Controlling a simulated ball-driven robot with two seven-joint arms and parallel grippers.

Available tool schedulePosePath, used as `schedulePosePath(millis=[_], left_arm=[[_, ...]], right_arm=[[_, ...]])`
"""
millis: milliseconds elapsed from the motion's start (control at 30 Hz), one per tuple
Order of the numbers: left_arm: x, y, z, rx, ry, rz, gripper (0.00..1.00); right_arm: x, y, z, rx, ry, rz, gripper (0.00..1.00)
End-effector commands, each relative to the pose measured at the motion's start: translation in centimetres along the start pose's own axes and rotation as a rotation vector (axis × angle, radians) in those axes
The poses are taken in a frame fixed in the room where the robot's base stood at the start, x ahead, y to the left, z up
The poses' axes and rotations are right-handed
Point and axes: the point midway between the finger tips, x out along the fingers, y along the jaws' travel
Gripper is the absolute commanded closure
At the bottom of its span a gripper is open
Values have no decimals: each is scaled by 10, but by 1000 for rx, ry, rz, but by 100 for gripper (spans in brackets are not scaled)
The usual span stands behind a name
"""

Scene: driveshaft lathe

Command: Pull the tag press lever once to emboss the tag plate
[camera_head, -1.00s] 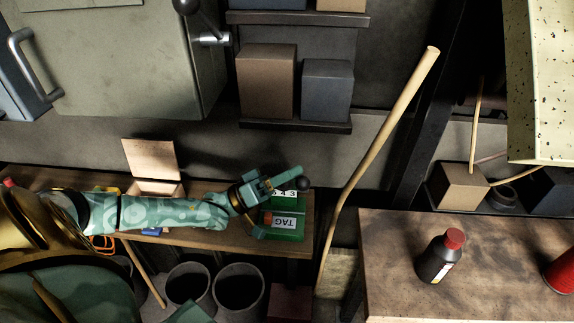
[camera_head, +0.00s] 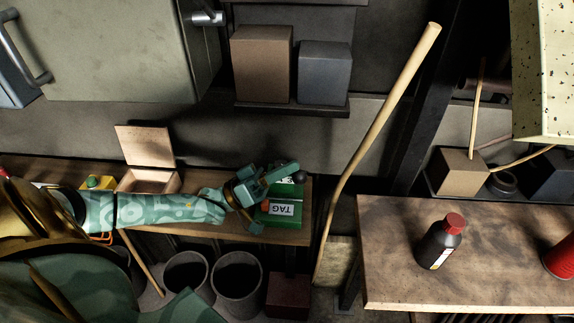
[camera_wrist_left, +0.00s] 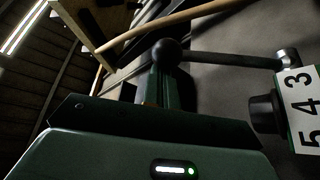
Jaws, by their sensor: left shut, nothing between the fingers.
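The green tag press (camera_head: 288,217) stands near the right end of the wooden shelf, with a white plate reading TAG on its face. Its lever ends in a black ball knob (camera_head: 300,177). In the left wrist view the knob (camera_wrist_left: 167,53) sits on a dark rod (camera_wrist_left: 230,60) running to the right, above the number dial (camera_wrist_left: 303,105). My left gripper (camera_head: 284,172) is shut and empty. Its fingertips are at the knob and overlap it in view; I cannot tell if they touch. They cover most of the dial in the head view. My right gripper is not in view.
An open wooden box (camera_head: 150,180) stands on the shelf, left of the press. A long wooden pole (camera_head: 385,115) leans just right of it. Grey bins (camera_head: 236,279) stand below. A workbench (camera_head: 490,230) with a dark red-capped bottle (camera_head: 441,243) is at the right.

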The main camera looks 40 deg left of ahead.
Motion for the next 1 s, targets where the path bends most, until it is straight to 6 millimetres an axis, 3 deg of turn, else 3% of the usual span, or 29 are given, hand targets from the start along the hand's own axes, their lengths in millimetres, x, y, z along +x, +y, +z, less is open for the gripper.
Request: schedulePosePath(millis=[267,500,1000], left_arm=[[-16,4,27,169,-3,97,100],[-25,7,42,175,-3,102,100],[-31,6,54,175,-3,102,100]], right_arm=[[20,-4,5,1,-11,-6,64],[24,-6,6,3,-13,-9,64],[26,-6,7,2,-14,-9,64]])
